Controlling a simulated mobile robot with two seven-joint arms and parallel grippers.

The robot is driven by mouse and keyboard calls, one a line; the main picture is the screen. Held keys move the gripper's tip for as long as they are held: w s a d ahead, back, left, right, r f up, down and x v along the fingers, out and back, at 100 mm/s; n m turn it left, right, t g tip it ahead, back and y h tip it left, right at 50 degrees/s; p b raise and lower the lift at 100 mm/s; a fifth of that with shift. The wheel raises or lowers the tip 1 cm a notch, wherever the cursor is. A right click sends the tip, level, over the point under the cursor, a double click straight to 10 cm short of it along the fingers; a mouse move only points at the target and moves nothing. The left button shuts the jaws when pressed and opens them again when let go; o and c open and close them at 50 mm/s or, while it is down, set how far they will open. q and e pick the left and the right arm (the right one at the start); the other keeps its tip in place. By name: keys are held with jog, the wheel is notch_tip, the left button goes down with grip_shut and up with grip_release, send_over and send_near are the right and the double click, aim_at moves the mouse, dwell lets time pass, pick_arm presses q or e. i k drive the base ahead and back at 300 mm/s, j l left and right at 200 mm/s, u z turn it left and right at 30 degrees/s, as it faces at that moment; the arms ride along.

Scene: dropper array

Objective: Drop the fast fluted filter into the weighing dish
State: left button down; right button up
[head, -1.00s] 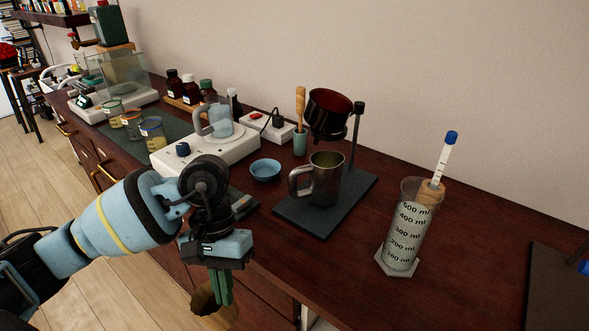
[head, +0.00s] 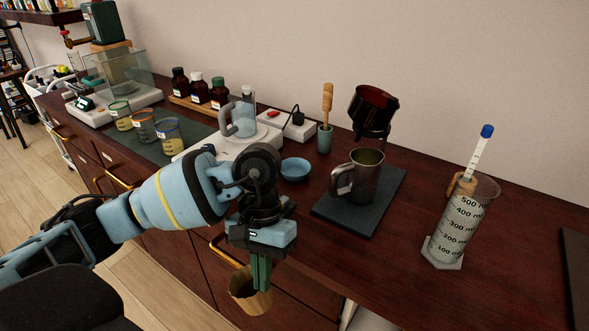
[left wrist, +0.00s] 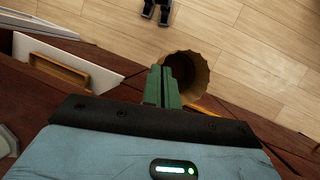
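The fluted filter (head: 246,291) is a tan, pleated paper cone, hanging in front of the counter edge, below the worktop. My left gripper (head: 261,272) has its green fingers shut on the filter's rim. The left wrist view also shows the filter (left wrist: 190,72) open-mouthed beyond the closed fingers (left wrist: 164,87). The weighing dish (head: 295,169) is a small blue round bowl on the worktop, behind and right of my left wrist. It looks empty. My right gripper is not in view.
Right of the dish, a metal mug (head: 366,178) stands on a dark base (head: 388,207) below a dark red dripper (head: 373,108). A graduated cylinder (head: 463,222) stands farther right. A white appliance with a glass jug (head: 243,118) is left of the dish. Drawer handles (head: 222,250) project below the counter.

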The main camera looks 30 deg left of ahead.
aim_at(294, 174)
jog(key=k+j, duration=0.1)
jog(key=j, duration=0.25)
jog(key=k+j+z, duration=0.1)
jog(key=j, duration=0.3)
jog(key=k+j, duration=0.1)
jog(key=j, duration=0.25)
jog(key=k+j+z, duration=0.1)
jog(key=j, duration=0.3)
